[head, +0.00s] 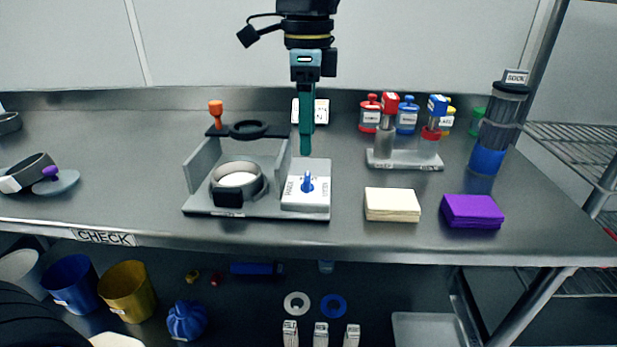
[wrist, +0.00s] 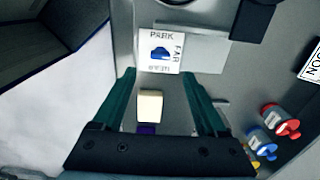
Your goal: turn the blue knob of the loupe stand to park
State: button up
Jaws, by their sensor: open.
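The blue knob (head: 308,185) stands on a white labelled plate (head: 318,200) at the right side of the grey loupe stand (head: 206,210). The wrist view also shows the knob (wrist: 160,54), with PARK printed at the plate's top edge, FAR at its right and a third label, unreadable, at the bottom. I cannot tell surely which label the knob points to. My gripper (head: 306,151) points down, open and empty, above the plate and apart from the knob. In the wrist view the knob lies just beyond the gap between my fingertips (wrist: 159,73).
A dark ring (head: 237,184) and an orange-topped post (head: 216,115) belong to the stand area. Cream (head: 392,205) and purple (head: 472,211) blocks lie to the right. Bottles and a rack (head: 405,163) stand behind them. The bench is clear in front of the blocks.

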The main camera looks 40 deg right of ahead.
aim_at(307, 176)
notch_tip(307, 176, down, 9)
jog(key=shift+r, duration=0.2)
jog(key=shift+c, duration=0.3)
grip_shut()
dwell(0.4)
